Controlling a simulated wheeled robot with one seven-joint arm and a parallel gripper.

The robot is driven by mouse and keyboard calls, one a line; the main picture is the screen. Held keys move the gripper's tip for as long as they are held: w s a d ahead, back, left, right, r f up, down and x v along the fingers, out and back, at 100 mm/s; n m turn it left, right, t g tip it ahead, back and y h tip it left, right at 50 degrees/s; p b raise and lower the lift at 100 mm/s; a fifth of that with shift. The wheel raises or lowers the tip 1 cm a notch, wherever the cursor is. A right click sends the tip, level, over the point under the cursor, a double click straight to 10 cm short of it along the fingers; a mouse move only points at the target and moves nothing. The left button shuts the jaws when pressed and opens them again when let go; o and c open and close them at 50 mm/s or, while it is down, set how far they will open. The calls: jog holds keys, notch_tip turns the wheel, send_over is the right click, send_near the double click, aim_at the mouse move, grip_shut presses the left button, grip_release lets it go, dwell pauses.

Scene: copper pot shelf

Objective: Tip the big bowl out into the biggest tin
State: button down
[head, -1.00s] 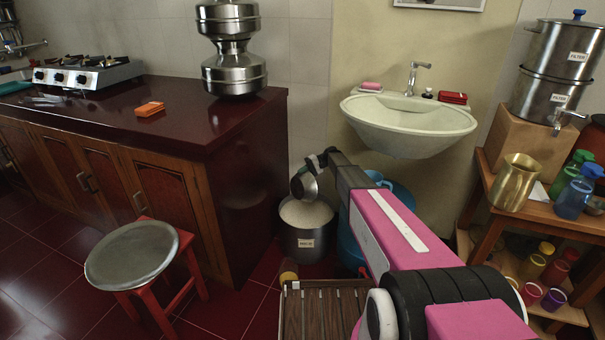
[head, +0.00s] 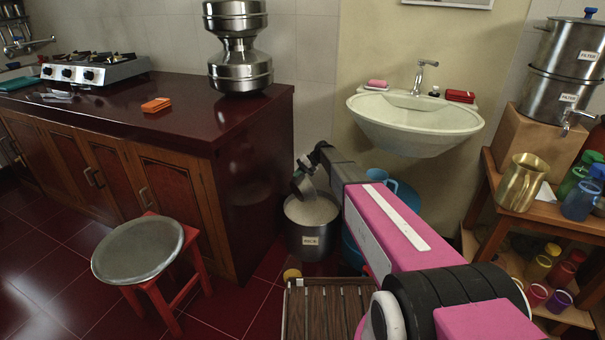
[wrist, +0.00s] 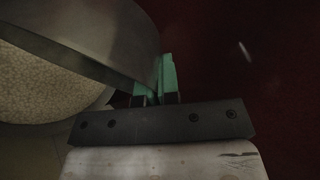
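The big bowl (head: 304,184) is a grey metal bowl, steeply tilted above the biggest tin. It also fills the upper left of the wrist view (wrist: 105,35). The biggest tin (head: 308,241) is a grey metal pot with a white label, on the floor beside the counter, with pale grains inside. My gripper (head: 306,163) is above the tin; in the wrist view its green-padded fingers (wrist: 157,82) are shut on the bowl's rim. Pale grains (wrist: 45,85) show below the bowl there. I cannot tell whether anything remains in the bowl.
A red stool with a round metal tray (head: 138,250) stands left of the tin. The dark red counter (head: 150,110) is behind it. A slatted wooden piece (head: 328,308) lies in front of the tin. A blue container (head: 352,240) stands to its right, below the sink (head: 415,120).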

aim_at(292, 181)
jog(key=s+a+h, duration=0.1)
jog(key=s+a+f+t+h, duration=0.1)
jog(key=shift+s+a+f+t, duration=0.1)
jog(key=shift+a+f+t, duration=0.1)
jog(key=shift+a+t, duration=0.15)
jog(key=s+a+f+n+t+h, duration=0.1)
jog(key=s+a+f+t+h, duration=0.4)
jog(key=h, duration=0.5)
jog(key=shift+s+a+f+n+t, duration=0.3)
jog(key=shift+s+a+n+t, duration=0.15)
jog(key=shift+a+t, duration=1)
jog(key=shift+a, duration=0.25)
jog(key=shift+r, duration=0.15)
jog(key=shift+g, duration=0.3)
jog(key=shift+r, duration=2.9)
